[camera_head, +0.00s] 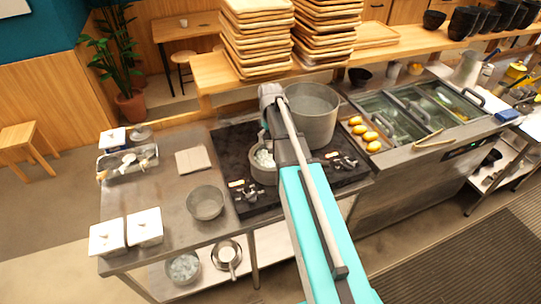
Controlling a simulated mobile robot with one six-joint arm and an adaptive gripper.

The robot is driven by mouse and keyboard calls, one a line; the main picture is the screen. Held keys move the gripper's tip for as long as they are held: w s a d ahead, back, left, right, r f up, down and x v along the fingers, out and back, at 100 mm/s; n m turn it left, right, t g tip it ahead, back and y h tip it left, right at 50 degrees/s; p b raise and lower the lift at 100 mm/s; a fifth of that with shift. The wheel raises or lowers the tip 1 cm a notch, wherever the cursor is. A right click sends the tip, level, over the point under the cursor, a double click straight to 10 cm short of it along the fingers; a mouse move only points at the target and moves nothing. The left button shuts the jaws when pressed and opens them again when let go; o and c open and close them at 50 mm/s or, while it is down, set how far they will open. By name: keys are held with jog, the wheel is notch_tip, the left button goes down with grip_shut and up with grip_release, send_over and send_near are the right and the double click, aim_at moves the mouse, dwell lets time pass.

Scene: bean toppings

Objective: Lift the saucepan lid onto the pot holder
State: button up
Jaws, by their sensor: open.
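The small saucepan (259,176) stands on the dark stove, partly covered by my arm. A pale round patch shows at its top; I cannot tell whether it is the lid or contents. The pot holder is probably the flat grey-beige square (195,160) on the steel counter, left of the stove. It looks bare. My gripper (265,140) is at the end of my arm, over or just beyond the saucepan. It is open, small and mostly hidden by the arm, with nothing visibly held.
A tall pot (313,117) stands close right of my arm. An empty metal bowl (205,203) sits left of the stove. Stacked wooden trays (258,38) rise on the shelf behind. Yellow items lie on a tray (353,126) at right.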

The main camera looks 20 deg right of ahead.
aim_at(271, 145)
jog(key=shift+s+f+b, duration=0.1)
jog(key=shift+f+b, duration=2.15)
jog(key=shift+f, duration=0.2)
grip_shut()
